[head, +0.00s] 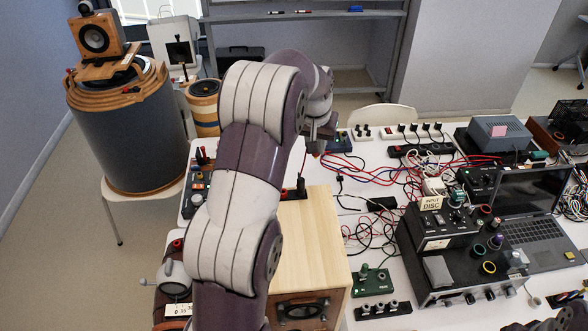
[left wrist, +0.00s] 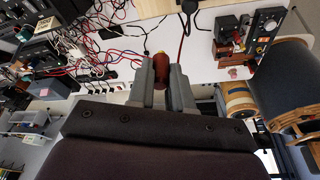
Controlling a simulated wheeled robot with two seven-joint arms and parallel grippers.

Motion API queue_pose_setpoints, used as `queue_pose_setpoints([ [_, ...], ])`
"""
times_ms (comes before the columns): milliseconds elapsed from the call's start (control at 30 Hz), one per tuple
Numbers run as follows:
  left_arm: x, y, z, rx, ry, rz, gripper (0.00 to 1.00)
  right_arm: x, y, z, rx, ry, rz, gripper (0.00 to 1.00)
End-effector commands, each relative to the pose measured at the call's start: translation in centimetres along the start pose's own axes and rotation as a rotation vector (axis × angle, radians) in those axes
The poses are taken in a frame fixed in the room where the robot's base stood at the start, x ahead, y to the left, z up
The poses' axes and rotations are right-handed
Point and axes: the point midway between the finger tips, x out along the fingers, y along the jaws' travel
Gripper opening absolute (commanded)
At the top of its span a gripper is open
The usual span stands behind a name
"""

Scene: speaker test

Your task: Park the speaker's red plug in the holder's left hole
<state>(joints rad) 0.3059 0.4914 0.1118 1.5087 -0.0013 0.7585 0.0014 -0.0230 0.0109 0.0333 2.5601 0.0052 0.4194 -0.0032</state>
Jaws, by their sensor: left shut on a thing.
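My left gripper (left wrist: 161,72) is shut on the red plug (left wrist: 161,67), which sits upright between the two grey fingers in the left wrist view. In the head view my left gripper (head: 319,137) is at the far edge of the white table, beyond the speaker, and the plug is not clear there. The speaker (head: 318,240) is a pale wooden box. A small black and red fitting (head: 298,189) stands at its far end, partly behind my arm. I cannot make out the holder's holes. Dark grey parts at the lower right corner may be my right gripper (head: 552,322); its jaws are unclear.
Red, blue and black cables (head: 365,175) tangle across the table right of the speaker. A black amplifier (head: 455,255) and a laptop (head: 530,215) fill the right. A green block (head: 372,281) stands near the front. A large grey drum (head: 128,130) stands at left.

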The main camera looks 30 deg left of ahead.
Motion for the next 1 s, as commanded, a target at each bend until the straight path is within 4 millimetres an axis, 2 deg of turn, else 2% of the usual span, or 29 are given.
queue_pose_setpoints([
  [33, 0.0, 0.7, -0.6, 0.001, 0.004, 0.001, 0.00, 0.7, 0.0, 0.1, 0.000, 0.000, 0.000, 0.00],
  [200, -0.9, 1.9, -1.9, -0.001, 0.000, 0.001, 0.00, 1.0, 0.0, 0.1, 0.000, 0.000, 0.000, 0.00],
  [533, -1.2, 2.1, -2.2, -0.001, 0.000, 0.000, 0.00, 0.9, 0.0, 0.1, 0.000, 0.000, 0.000, 0.00],
  [633, -2.1, 2.1, -2.4, -0.001, 0.001, 0.001, 0.00, 0.0, 0.0, 0.0, 0.000, 0.000, 0.000, 0.00],
  [833, -5.2, 2.1, -3.2, -0.001, 0.000, 0.001, 0.00, -2.9, 0.0, -0.3, 0.000, 0.001, 0.000, 0.00],
  [1000, -4.9, 2.0, -3.2, -0.001, -0.001, 0.001, 0.00, -2.5, 0.0, -0.3, 0.000, 0.000, 0.000, 0.00],
])
